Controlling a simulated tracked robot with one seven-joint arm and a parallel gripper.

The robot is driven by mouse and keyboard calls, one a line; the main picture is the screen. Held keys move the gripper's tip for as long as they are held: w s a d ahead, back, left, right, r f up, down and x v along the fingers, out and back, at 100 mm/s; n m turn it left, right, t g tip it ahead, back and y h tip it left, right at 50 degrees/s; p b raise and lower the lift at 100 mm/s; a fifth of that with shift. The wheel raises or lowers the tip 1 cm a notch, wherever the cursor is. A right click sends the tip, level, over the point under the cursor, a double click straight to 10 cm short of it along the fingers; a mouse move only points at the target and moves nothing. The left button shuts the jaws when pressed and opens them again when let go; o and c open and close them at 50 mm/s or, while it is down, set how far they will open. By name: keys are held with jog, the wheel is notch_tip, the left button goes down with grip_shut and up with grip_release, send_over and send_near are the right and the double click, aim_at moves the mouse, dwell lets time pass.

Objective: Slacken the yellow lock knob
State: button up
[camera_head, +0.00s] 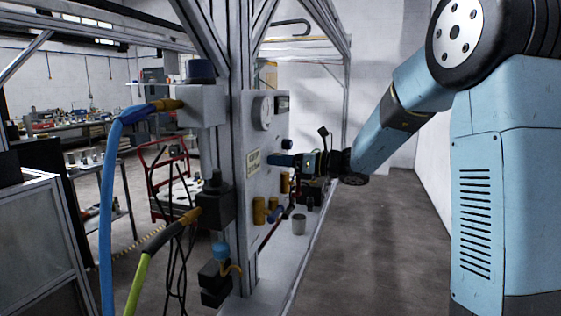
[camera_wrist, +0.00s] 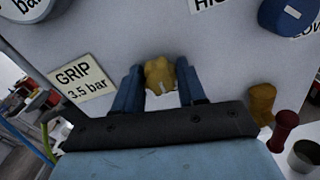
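A yellow knob (camera_wrist: 159,75) sticks out from the grey panel in the middle of the wrist view, right of a label reading "GRIP 3.5 bar". My gripper (camera_wrist: 160,88) has one blue finger on each side of it. The fingers lie very close to the knob's sides; whether they touch is unclear. In the head view my gripper (camera_head: 283,160) is up against the panel's front, and the knob between the fingers is hidden there. Another yellow knob (camera_wrist: 262,103) is right of my gripper in the wrist view.
The upright panel (camera_head: 262,185) carries a round gauge (camera_head: 262,113). Yellow and blue parts and a grey cup (camera_head: 299,224) are low by the panel. Blue and green hoses hang at the left. A blue knob (camera_wrist: 288,16) is at the wrist view's upper right.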

jog(key=c, duration=0.5)
jog(key=shift+o, duration=0.2)
jog(key=shift+f+n, duration=0.2)
jog(key=shift+n, duration=17.7)
